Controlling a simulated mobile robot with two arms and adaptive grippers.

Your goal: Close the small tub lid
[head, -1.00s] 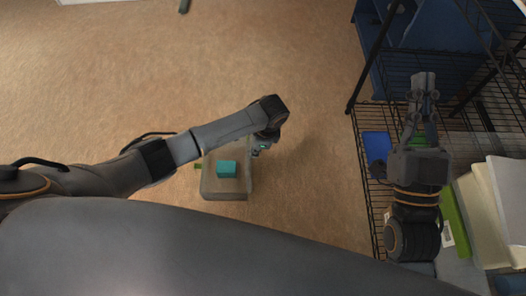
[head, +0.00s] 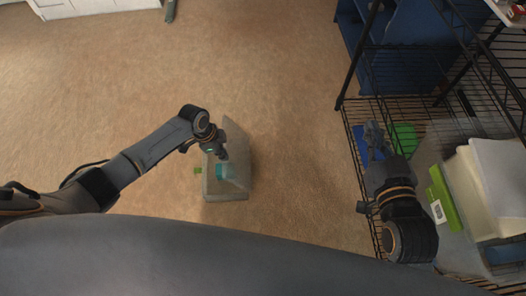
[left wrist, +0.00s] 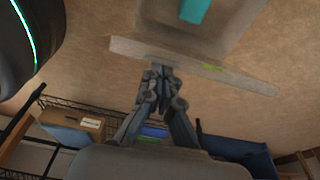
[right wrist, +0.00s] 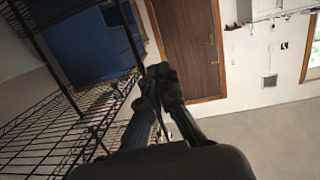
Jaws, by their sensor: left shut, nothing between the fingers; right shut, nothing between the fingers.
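The small translucent tub (head: 226,195) stands on the floor left of the rack, with a teal block (head: 220,171) in it. Its clear lid (head: 236,132) looks raised and tilted, its panel showing over the tub's right part. My left gripper (head: 221,153) is shut and empty by the lid. In the left wrist view the lid shows as a thin pale strip (left wrist: 235,80) just beyond the closed fingertips (left wrist: 160,75), with the tub (left wrist: 235,15) behind it; contact is hard to tell. My right gripper (head: 374,131) is shut and empty over the rack.
A black wire rack (head: 355,115) stands at the right, holding a green item (head: 404,137), a blue item (head: 361,146) and a large clear bin (head: 425,155). A small green piece (head: 198,170) shows at the tub's left. Open carpet (head: 300,140) lies between tub and rack.

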